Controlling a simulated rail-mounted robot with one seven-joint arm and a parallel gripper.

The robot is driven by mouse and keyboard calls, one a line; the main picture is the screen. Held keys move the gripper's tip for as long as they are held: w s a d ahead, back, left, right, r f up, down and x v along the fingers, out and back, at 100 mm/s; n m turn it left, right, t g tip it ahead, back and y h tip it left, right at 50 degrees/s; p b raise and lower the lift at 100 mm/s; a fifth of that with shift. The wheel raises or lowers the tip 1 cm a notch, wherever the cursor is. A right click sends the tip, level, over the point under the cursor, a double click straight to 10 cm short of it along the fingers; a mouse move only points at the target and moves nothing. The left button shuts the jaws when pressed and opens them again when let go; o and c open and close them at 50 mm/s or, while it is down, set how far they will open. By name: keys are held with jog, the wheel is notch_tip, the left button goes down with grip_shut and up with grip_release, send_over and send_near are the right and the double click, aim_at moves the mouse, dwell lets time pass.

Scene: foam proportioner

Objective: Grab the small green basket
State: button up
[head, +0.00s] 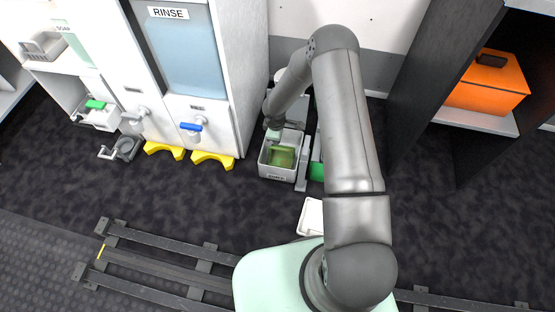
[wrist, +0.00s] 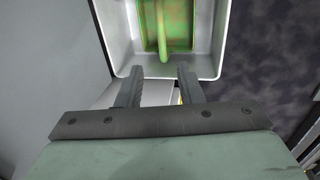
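The small green basket (head: 283,156) sits inside a light grey square bin (head: 277,173) on the floor, below my arm. In the wrist view, the green basket (wrist: 180,28) shows at the top, with an upright green handle (wrist: 162,35) nearest me. The bin's pale wall (wrist: 222,55) surrounds it. My gripper (wrist: 160,76) has its two fingers apart, with nothing between them, near the bin's close edge. In the head view, my gripper (head: 273,136) is over the bin's upper left side, partly hidden by the arm. Contact with the basket does not show.
Left of the bin stands a white cabinet (head: 222,60) marked RINSE, with yellow feet (head: 213,159) and a blue-handled tap (head: 191,127). Another green item (head: 317,170) is right of the bin, partly hidden. A dark shelf with an orange box (head: 488,85) stands at right.

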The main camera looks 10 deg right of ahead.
aim_at(278, 149)
jog(key=f+b, duration=0.1)
jog(key=f, duration=0.3)
jog(key=w+f+b, duration=0.1)
jog(key=f+b, duration=0.1)
jog(key=f, duration=0.2)
jog(key=w+f+b, duration=0.1)
jog(key=f+b, duration=0.1)
jog(key=f, duration=0.2)
jog(key=shift+w+d+f, duration=0.1)
jog(key=shift+d+f, duration=0.25)
jog(key=shift+f, duration=0.05)
jog(key=shift+r, duration=0.1)
jog(key=shift+c, duration=0.2)
grip_shut()
